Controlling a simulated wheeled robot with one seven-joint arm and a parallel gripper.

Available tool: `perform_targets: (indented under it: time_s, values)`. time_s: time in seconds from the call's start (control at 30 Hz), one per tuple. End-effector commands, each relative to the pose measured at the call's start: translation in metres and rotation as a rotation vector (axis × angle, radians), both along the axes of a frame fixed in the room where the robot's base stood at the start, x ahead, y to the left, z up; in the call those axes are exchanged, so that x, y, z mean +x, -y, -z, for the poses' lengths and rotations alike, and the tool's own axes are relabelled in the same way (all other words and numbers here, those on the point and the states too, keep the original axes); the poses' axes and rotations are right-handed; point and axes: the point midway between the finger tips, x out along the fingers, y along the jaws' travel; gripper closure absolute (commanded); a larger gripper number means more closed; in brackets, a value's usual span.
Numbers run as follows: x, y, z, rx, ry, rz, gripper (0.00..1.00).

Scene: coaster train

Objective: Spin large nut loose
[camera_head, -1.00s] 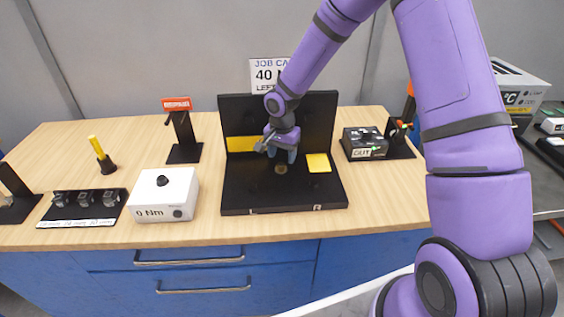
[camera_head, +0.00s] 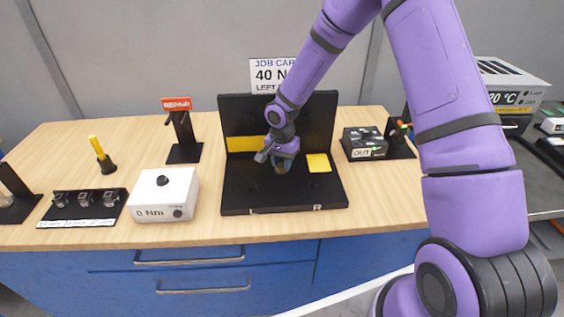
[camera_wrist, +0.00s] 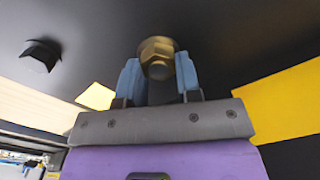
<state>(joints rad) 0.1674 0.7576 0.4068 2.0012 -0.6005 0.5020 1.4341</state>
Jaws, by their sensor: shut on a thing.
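The large brass nut (camera_wrist: 158,50) is a hexagonal piece on the black fixture, between the two blue fingers of my gripper (camera_wrist: 158,78) in the wrist view. The fingers are shut on its sides. In the head view my gripper (camera_head: 281,166) is down at the black base plate (camera_head: 250,190) and hides the nut. A dark hexagonal piece (camera_wrist: 40,55) shows on the black surface at the left in the wrist view.
A yellow square (camera_head: 318,163) and a yellow strip (camera_head: 243,144) are on the fixture near my gripper. The white 0 Nm box (camera_head: 163,195) stands left, the OUT box (camera_head: 364,143) right. A dark rack (camera_head: 84,207) lies far left.

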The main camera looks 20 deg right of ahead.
Motion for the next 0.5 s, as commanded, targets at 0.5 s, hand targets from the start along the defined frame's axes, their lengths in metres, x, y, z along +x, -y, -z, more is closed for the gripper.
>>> perform_targets:
  time_s: [0.5]
  values:
    - [0.0013,-0.0018,-0.0006,0.000,0.001,-0.240,0.92]
